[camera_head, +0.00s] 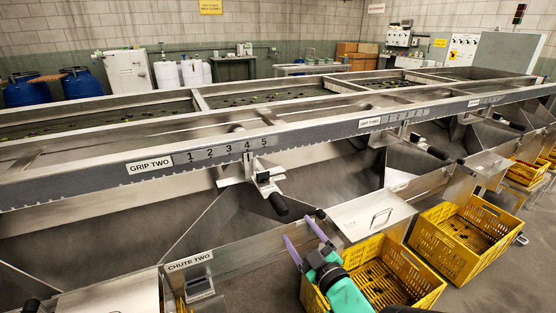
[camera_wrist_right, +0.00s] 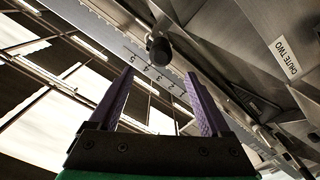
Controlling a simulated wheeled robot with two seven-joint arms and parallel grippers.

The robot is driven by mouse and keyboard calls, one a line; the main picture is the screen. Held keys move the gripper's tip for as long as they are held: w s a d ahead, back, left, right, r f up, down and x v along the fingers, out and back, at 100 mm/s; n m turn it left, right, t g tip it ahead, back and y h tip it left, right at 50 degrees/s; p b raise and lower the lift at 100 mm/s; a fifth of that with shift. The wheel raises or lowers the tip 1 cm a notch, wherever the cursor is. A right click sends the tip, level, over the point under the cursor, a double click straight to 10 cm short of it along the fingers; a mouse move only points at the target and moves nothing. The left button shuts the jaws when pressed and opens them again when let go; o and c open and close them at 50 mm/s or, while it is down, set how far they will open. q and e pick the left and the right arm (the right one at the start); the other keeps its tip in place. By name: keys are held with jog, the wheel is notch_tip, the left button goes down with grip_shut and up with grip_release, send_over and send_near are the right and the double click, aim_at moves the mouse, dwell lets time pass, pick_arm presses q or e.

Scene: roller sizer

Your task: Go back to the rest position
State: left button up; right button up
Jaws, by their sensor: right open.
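My right gripper (camera_head: 301,231) has two purple fingers on a teal and dark body. It is in the lower middle of the head view, in front of the sizer's side and over the near edge of a yellow crate (camera_head: 425,272). Its fingers are apart with nothing between them. In the right wrist view the open fingers (camera_wrist_right: 159,75) point up the picture, with the sizer's numbered rail (camera_wrist_right: 120,45) and a black knob (camera_wrist_right: 160,50) beyond them. My left gripper is not in view.
The long metal sizer carries a "GRIP TWO" label (camera_head: 150,166) and a black-handled lever (camera_head: 278,203) above the gripper. A "CHUTE TWO" plate (camera_head: 188,261) is to the left. A closed metal lid (camera_head: 370,215) and another yellow crate (camera_head: 468,237) are to the right.

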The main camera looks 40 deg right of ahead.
jog(key=a+f+m+g+y+p, duration=0.1)
jog(key=a+f+g+y+p, duration=0.3)
jog(key=f, duration=1.7)
jog(key=s+a+f+g+y, duration=0.1)
jog(key=s+a+f+g, duration=0.2)
jog(key=f, duration=0.4)
jog(key=s+a+f+g, duration=0.2)
jog(key=a+f, duration=0.3)
jog(key=f, duration=0.2)
jog(key=s+f+g, duration=0.3)
jog(key=s+f, duration=0.3)
jog(key=s, duration=0.4)
jog(key=s+f+g+p, duration=0.1)
jog(key=s+f+g, duration=0.3)
jog(key=s, duration=0.6)
jog(key=shift+s+a+f+n+y, duration=0.3)
jog(key=shift+s+a+f+y, duration=0.1)
jog(key=shift+f, duration=0.45)
